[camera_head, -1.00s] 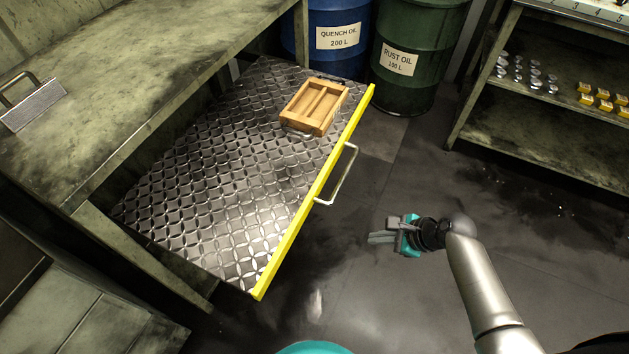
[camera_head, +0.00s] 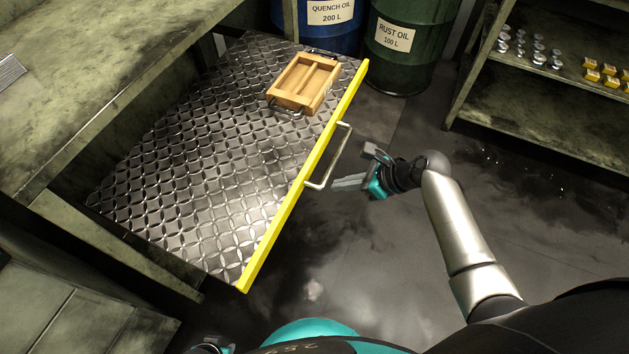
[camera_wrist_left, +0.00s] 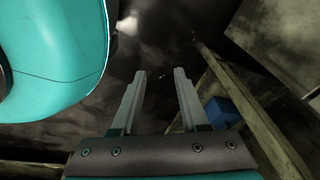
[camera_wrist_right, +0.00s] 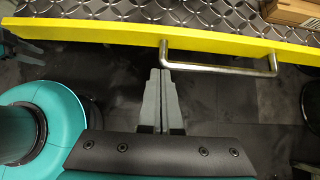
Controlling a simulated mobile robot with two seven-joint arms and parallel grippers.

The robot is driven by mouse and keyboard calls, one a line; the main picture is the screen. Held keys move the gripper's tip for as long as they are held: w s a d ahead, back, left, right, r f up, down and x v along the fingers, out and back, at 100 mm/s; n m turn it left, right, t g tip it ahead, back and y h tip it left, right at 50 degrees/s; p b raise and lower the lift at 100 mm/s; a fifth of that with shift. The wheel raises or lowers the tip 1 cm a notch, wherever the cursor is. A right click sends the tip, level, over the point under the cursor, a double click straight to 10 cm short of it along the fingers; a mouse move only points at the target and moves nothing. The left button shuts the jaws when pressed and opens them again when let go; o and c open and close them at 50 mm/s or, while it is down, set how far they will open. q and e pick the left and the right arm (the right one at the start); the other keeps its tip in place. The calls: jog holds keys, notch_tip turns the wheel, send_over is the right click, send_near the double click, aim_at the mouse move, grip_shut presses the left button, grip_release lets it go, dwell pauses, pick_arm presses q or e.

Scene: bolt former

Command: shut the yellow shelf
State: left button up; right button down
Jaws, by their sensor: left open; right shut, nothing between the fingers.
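The yellow shelf, a sliding tray with a diamond-plate surface (camera_head: 190,170) and a yellow front edge (camera_head: 290,205), is pulled out from under the workbench. A metal bar handle (camera_head: 328,158) sticks out from the yellow edge. My right gripper (camera_head: 345,184) is shut and empty, its fingertips just outside the handle. In the right wrist view the shut fingers (camera_wrist_right: 160,75) point at the yellow edge (camera_wrist_right: 110,33), close to the left end of the handle (camera_wrist_right: 220,69); contact cannot be told. My left gripper (camera_wrist_left: 158,75) is open and empty in the left wrist view, over dark floor.
A wooden divided box (camera_head: 303,82) lies on the shelf's far end. A blue drum (camera_head: 330,30) and a green drum (camera_head: 400,50) stand behind it. The workbench (camera_head: 110,60) is at left, a rack (camera_head: 550,120) at right. Floor between is clear.

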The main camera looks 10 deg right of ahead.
jog(key=shift+b+x, duration=1.2)
jog(key=shift+x, duration=1.1)
jog(key=shift+w+a+r+b, duration=0.1)
jog(key=shift+w+a+b, duration=0.6)
jog(key=shift+a, duration=0.45)
pick_arm(q)
jog(key=w+d+r, duration=0.4)
jog(key=w+r, duration=0.1)
jog(key=shift+w+d+r+h, duration=0.3)
jog(key=shift+r, duration=0.1)
pick_arm(e)
jog(key=shift+w+a, duration=0.35)
jog(key=shift+r, duration=0.1)
